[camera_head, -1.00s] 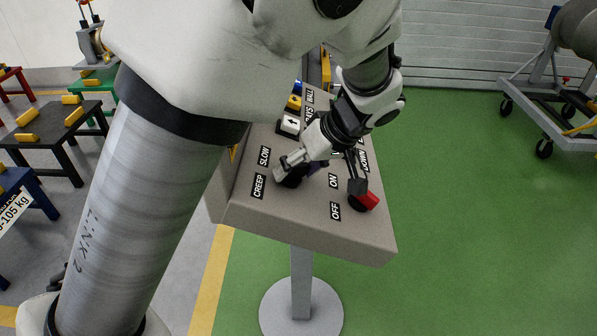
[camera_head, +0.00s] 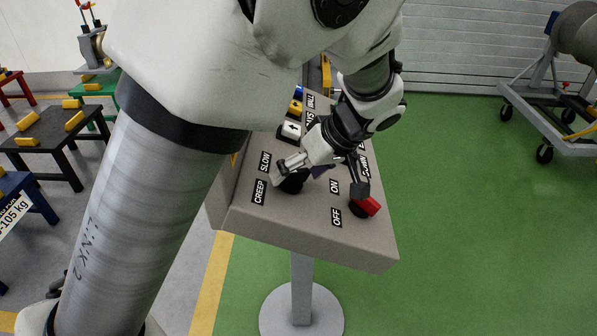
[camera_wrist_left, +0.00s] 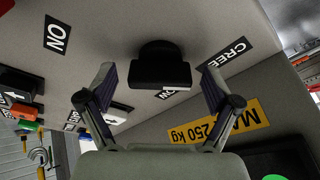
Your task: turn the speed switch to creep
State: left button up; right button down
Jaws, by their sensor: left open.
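The speed switch is a black knob (camera_head: 291,185) on the sloped grey console, beside the SLOW label (camera_head: 265,162) and the CREEP label (camera_head: 260,191). In the left wrist view the knob (camera_wrist_left: 160,72) shows between the spread fingers, with a gap on each side. The CREEP label (camera_wrist_left: 228,53) lies to its right there, and the SLOW label is mostly hidden behind the knob. My right gripper is out of view.
A red-handled switch (camera_head: 367,206) with ON and OFF labels sits close to my left gripper on the console (camera_head: 310,242). White and yellow push buttons (camera_head: 291,129) lie further up the panel. Open green floor (camera_head: 480,230) is to the right.

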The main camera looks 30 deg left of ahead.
aim_at(298, 172)
pick_arm(q)
notch_tip(298, 172, up, 10)
dwell(0.3)
jog(key=shift+f, duration=0.1)
dwell(0.3)
